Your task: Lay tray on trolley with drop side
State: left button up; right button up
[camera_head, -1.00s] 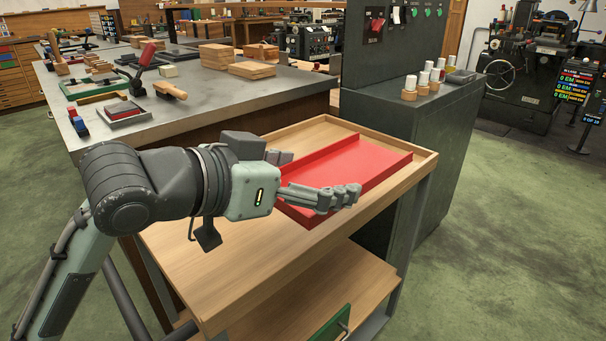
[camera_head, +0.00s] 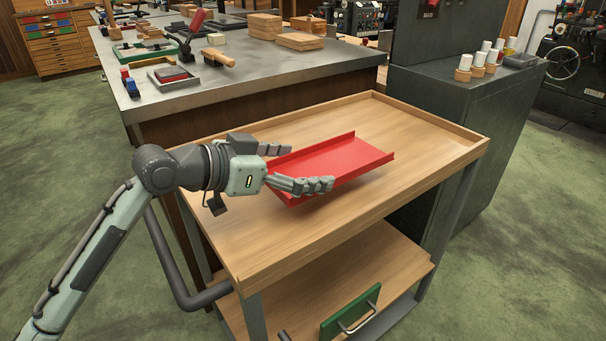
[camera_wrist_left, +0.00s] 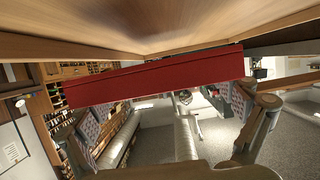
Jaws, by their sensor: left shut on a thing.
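The red tray (camera_head: 340,163) is shallow with raised long sides. It is held level over the wooden top of the trolley (camera_head: 400,196). A shadow shows below it and it looks slightly above the top, though the gap is hard to judge. My left gripper (camera_head: 300,168) is shut on the tray's left end, one finger on each side. In the left wrist view the red tray (camera_wrist_left: 150,78) spans the picture between the fingers, with wood above it. The trolley's back and right edges have a low rim. My right gripper is out of view.
A green panel with a metal handle (camera_head: 350,312) stands at the lower shelf. A grey-topped bench (camera_head: 220,85) with tools and wood blocks is behind the trolley. A dark cabinet (camera_head: 465,125) with several small pots stands close behind right. The trolley top around the tray is clear.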

pick_arm(q)
jog(key=shift+f, duration=0.85)
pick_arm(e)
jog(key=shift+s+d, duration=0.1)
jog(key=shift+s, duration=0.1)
pick_arm(q)
jog(key=shift+f, duration=0.65)
jog(key=o, duration=1.4)
jog(key=shift+f, duration=0.1)
jog(key=shift+o, duration=0.7)
jog(key=shift+f, duration=0.1)
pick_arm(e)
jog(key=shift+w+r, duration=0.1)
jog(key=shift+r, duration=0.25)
pick_arm(q)
jog(key=shift+s, duration=0.1)
